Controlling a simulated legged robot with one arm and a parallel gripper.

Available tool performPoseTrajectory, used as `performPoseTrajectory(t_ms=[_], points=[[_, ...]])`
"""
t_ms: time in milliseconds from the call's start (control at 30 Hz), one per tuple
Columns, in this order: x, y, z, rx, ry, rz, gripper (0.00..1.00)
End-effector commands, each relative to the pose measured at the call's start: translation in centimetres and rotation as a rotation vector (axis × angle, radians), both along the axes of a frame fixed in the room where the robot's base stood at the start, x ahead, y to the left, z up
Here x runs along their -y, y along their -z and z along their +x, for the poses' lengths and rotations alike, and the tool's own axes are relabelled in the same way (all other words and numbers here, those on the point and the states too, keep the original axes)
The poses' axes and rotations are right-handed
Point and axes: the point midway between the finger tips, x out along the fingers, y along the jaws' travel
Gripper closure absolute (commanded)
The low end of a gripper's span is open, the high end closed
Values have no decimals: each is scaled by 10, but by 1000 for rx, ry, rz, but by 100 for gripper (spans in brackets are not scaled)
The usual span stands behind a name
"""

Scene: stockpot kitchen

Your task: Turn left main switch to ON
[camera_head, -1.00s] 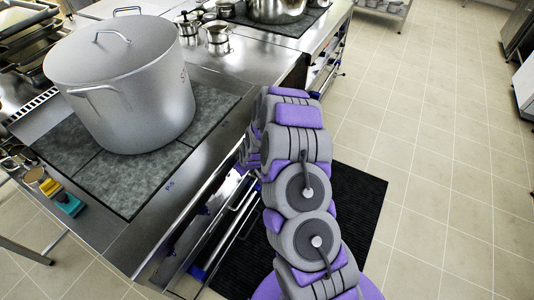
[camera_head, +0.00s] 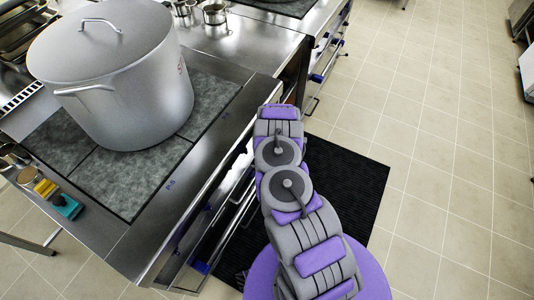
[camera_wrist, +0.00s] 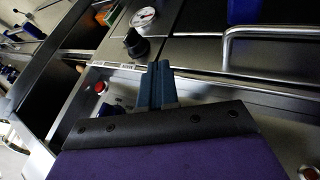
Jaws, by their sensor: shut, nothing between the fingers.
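In the wrist view my gripper (camera_wrist: 158,85) is shut and empty, its blue-grey fingers together in front of the steel cooker panel. A black rotary knob (camera_wrist: 136,44) sits just beyond and slightly left of the fingertips, apart from them as far as I can tell. A round white gauge (camera_wrist: 143,18) is above it. A red button or lamp (camera_wrist: 99,87) is at left on the panel, and a dark blue knob-like part near it is partly hidden. I cannot read any ON mark or tell which control is the left main switch. In the head view the gripper is hidden.
A large steel stockpot (camera_head: 110,75) stands on the dark cooktop (camera_head: 130,178). A bar handle (camera_wrist: 270,33) sticks out at the upper right of the wrist view. Another red button (camera_wrist: 309,172) is at lower right. The tiled floor (camera_head: 430,150) at right is clear.

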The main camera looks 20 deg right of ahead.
Motion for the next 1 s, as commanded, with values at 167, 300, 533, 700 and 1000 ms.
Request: performPoseTrajectory(t_ms=[167, 300, 533, 700, 1000], points=[[8, 28, 16, -3, 0, 1, 100], [8, 45, 29, -1, 0, -1, 100], [25, 52, 49, 0, 3, -2, 100], [36, 51, 58, 1, 1, 2, 100], [40, 50, 60, -2, 2, 2, 100]])
